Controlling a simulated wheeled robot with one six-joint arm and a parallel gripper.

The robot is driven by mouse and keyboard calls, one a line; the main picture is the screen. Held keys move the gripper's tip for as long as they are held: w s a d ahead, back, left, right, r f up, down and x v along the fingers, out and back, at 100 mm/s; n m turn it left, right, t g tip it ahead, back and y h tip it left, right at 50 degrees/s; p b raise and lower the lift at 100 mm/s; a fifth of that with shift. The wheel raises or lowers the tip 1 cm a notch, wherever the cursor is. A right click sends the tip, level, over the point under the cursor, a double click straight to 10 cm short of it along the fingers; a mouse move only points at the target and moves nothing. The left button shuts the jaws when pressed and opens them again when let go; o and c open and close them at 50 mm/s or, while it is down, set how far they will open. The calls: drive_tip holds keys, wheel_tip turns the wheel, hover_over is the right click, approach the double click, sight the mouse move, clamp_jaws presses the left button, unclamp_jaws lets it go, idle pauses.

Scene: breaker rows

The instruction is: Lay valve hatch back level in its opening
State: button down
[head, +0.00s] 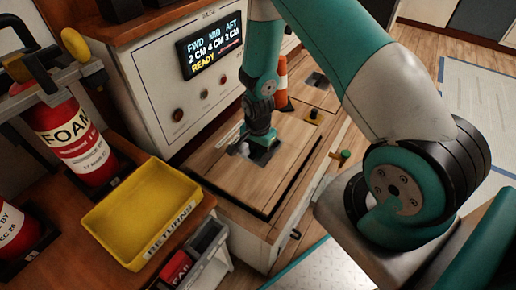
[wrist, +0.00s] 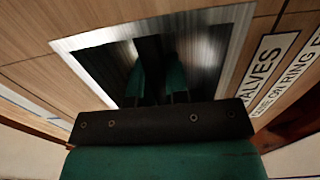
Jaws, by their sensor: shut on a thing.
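The valve hatch (head: 222,178) is a wood-grained panel on top of the low cabinet in the head view. A dark band shows along its front and right edges; I cannot tell whether it sits level. My gripper (head: 263,148) reaches down to a dark recess in the panel. In the wrist view my gripper (wrist: 158,88) has both fingers inside a metal-framed recess (wrist: 225,45) in the wood of the hatch (wrist: 110,17). A "VALVES" label (wrist: 262,72) shows at the right.
A yellow returns tray (head: 140,205) and a red foam extinguisher (head: 72,140) stand at left. A display panel (head: 210,48) reading READY is behind the hatch. An orange cone (head: 281,85) stands close behind my gripper.

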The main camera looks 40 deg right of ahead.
drive_tip(key=shift+f+b, duration=0.4)
drive_tip(key=shift+f, duration=0.3)
drive_tip(key=c, duration=1.1)
unclamp_jaws()
drive_tip(key=shift+o, duration=0.2)
wheel_tip(320, 180, up, 18)
drive_tip(key=p, duration=0.5)
drive_tip(key=shift+f, duration=0.25)
